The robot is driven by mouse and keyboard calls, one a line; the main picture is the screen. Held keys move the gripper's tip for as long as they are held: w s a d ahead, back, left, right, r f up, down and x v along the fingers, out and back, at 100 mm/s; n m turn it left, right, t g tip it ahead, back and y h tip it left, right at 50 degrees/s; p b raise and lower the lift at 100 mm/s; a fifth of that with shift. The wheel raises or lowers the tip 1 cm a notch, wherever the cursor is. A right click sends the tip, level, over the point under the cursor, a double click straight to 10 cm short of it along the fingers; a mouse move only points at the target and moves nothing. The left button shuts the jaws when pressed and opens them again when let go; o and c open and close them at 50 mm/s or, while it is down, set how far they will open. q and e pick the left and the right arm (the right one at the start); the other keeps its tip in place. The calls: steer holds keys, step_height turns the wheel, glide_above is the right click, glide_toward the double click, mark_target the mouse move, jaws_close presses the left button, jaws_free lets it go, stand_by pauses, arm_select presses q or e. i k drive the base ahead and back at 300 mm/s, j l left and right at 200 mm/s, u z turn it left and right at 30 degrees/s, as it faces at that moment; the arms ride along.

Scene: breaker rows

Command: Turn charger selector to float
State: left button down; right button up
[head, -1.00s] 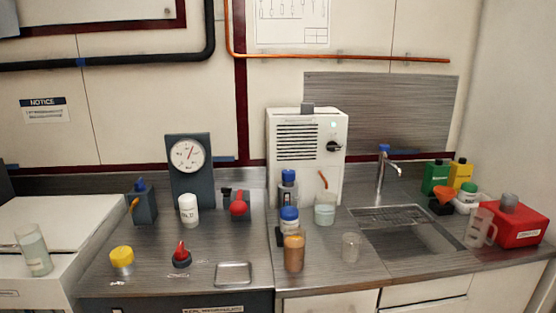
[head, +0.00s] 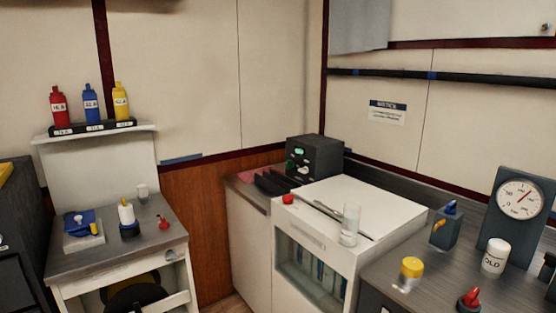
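A dark box-shaped unit (head: 315,157) stands in the back corner on a counter, beyond the white-topped cabinet. Its front has a small lit display (head: 299,151) and small knob-like parts, one greenish, too small to read. I cannot tell which part is the charger selector or where it points. Neither of my grippers is in the head view.
A white cabinet (head: 345,243) carries a clear glass (head: 350,225) and a thin rod. A counter at right holds a gauge (head: 520,199), a white bottle (head: 496,256) and a yellow-capped jar (head: 411,271). A small bench (head: 100,262) and bottle shelf (head: 95,136) stand at left.

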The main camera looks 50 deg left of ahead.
mark_target(305, 169)
steer(key=u, duration=1.4)
steer(key=i+j, duration=0.15)
steer(key=i, duration=0.2)
steer(key=i+j+z, duration=0.1)
steer(key=i, duration=0.25)
